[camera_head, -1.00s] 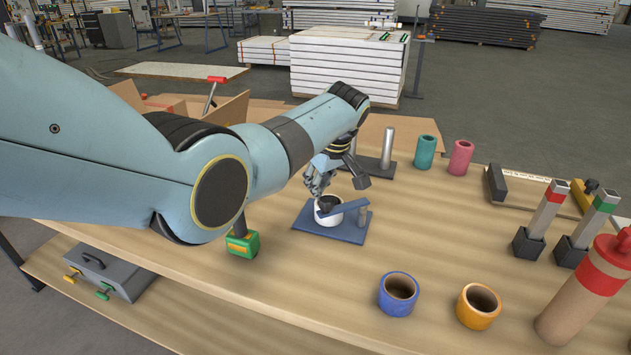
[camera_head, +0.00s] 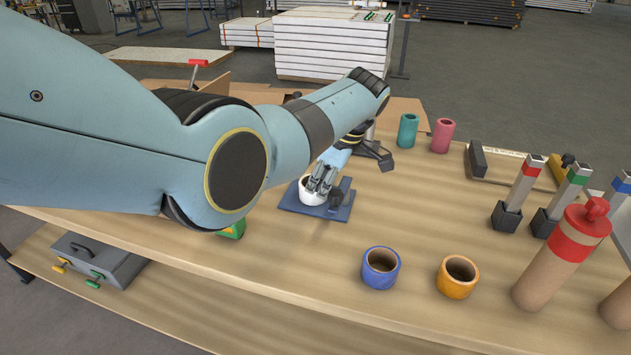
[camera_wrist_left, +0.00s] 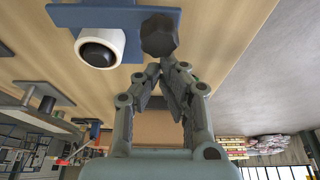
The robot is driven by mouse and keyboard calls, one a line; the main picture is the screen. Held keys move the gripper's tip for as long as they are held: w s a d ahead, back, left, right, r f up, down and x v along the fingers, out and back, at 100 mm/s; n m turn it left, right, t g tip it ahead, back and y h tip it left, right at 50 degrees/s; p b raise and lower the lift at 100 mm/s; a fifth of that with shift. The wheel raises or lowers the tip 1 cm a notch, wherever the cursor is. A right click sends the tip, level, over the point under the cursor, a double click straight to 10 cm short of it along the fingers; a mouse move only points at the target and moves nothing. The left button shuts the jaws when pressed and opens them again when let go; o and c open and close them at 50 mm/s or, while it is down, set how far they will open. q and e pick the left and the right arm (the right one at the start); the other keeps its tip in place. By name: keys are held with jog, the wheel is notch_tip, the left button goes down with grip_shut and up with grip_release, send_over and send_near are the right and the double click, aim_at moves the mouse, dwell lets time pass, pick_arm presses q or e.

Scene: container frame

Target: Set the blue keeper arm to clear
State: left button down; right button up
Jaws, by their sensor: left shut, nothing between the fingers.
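A white cup-like holder (camera_head: 312,194) stands on a blue base plate (camera_head: 293,204) in the head view. In the left wrist view, the holder's round mouth (camera_wrist_left: 98,53) shows uncovered, with something dark inside. The blue keeper arm (camera_wrist_left: 90,16) appears there as a bar beside the mouth, not across it. A dark faceted knob (camera_wrist_left: 159,36) is at the bar's end. My left gripper (camera_head: 321,189) is over the holder's right side, shut and empty, its fingertips close to the knob; I cannot tell whether they touch. My right gripper is not in view.
A blue ring cup (camera_head: 380,268) and an orange ring cup (camera_head: 457,277) stand to the front right. Teal (camera_head: 407,130) and pink (camera_head: 442,136) cylinders stand behind. Red-capped tube (camera_head: 558,262) and stands are at the right. The table before the base plate is clear.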

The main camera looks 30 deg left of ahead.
pick_arm(q)
jog(key=shift+d, duration=0.3)
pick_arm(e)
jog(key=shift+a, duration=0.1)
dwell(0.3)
pick_arm(q)
notch_tip(320, 180, up, 9)
jog(key=shift+s+a+r+p, duration=0.15)
jog(key=shift+a+p, duration=0.15)
jog(key=shift+a, duration=0.05)
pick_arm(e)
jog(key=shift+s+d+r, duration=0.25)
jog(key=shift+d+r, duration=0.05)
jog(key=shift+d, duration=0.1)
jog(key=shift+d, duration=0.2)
